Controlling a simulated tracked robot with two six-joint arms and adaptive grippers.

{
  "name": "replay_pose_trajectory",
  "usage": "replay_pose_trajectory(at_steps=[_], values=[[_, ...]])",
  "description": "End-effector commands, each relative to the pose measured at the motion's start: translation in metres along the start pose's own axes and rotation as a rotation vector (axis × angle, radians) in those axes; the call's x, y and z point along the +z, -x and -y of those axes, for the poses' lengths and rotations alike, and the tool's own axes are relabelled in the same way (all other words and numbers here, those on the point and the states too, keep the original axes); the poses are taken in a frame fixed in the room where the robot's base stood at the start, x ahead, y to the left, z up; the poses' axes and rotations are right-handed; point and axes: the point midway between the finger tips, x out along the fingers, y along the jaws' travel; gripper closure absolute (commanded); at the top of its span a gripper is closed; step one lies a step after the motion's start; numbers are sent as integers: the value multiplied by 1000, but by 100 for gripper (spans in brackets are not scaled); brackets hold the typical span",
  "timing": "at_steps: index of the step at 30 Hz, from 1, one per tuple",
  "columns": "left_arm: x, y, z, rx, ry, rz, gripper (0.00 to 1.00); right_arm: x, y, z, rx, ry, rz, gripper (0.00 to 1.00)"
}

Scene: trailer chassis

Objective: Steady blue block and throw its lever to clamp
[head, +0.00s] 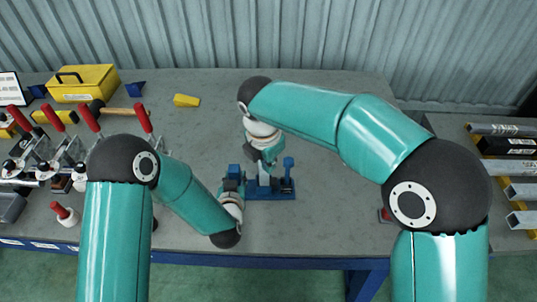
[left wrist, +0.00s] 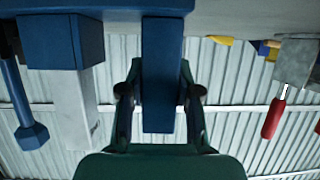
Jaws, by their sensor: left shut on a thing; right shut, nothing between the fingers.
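The blue block (head: 285,195) is a fixture on the grey table in the middle of the head view, with a blue lever (head: 288,168) standing upright at its right end. In the left wrist view the lever (left wrist: 28,132) has a hexagonal knob and is at the far left. My left gripper (head: 235,176) is at the block's left end. The left wrist view shows its fingers (left wrist: 161,95) shut on a blue post (left wrist: 162,70) of the block. My right gripper (head: 265,165) is shut and empty, just above and behind the block's middle, left of the lever; contact cannot be told.
Several red-handled clamps (head: 75,150) stand at the table's left, with a yellow toolbox (head: 83,84) and a hammer (head: 115,112) behind. A yellow wedge (head: 186,100) lies at the back. Metal bars (head: 510,167) fill a rack at right. Table right of the block is largely clear.

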Motion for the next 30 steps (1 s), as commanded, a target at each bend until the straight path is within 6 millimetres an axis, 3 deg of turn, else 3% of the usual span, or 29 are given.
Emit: replay_pose_trajectory(at_steps=[7,12,16,30], values=[[-1,0,0,-1,0,-3,100,0,-53,1,-4,0,-1,100],[-1,0,0,-1,1,-3,100,26,-57,0,0,-4,1,100],[-1,0,0,0,0,-3,100,36,-59,0,1,-2,1,100],[-1,0,0,0,0,-3,100,39,-60,0,2,-1,-1,100]])
